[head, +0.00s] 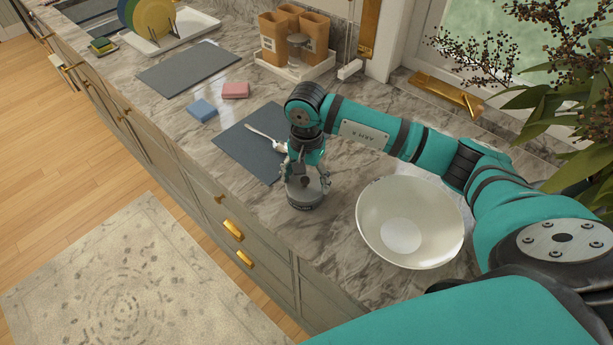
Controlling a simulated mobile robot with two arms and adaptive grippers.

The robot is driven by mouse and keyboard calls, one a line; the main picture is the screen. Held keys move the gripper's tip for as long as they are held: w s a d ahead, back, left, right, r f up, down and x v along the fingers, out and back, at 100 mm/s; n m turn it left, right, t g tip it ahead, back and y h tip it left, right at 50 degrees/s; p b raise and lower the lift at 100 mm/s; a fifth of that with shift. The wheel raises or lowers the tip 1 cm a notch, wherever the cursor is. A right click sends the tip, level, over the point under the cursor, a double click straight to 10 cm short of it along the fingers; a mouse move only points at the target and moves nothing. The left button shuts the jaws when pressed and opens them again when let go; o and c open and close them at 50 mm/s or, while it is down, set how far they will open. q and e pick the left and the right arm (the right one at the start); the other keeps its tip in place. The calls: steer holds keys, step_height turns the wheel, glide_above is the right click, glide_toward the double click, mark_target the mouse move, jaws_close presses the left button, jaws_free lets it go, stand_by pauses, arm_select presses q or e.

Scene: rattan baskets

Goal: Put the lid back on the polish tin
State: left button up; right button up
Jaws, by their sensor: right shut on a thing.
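My right gripper (306,181) points straight down over the counter, in the middle of the head view. Its fingers are shut on the round grey lid (312,194). The dark polish tin (304,206) shows as a band directly under the lid, near the counter's front edge. The lid looks level and lined up over the tin. I cannot tell whether it rests fully on the tin or sits slightly above it. My left gripper is out of view.
A white bowl (371,220) stands right of the tin. A dark mat (241,145) with a light-handled brush (264,137) lies behind left. Blue (202,110) and pink (235,90) sponges lie further left. A tray of brown containers (313,45) stands at the back.

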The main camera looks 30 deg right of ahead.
steer(key=shift+b, duration=0.3)
stand_by(0.6)
steer(key=shift+f+b, duration=0.2)
steer(key=shift+b, duration=0.95)
stand_by(1.5)
stand_by(0.4)
steer(key=o, duration=1)
steer(key=shift+r, duration=0.1)
steer(key=shift+r+p, duration=1.55)
steer(key=shift+r, duration=1.9)
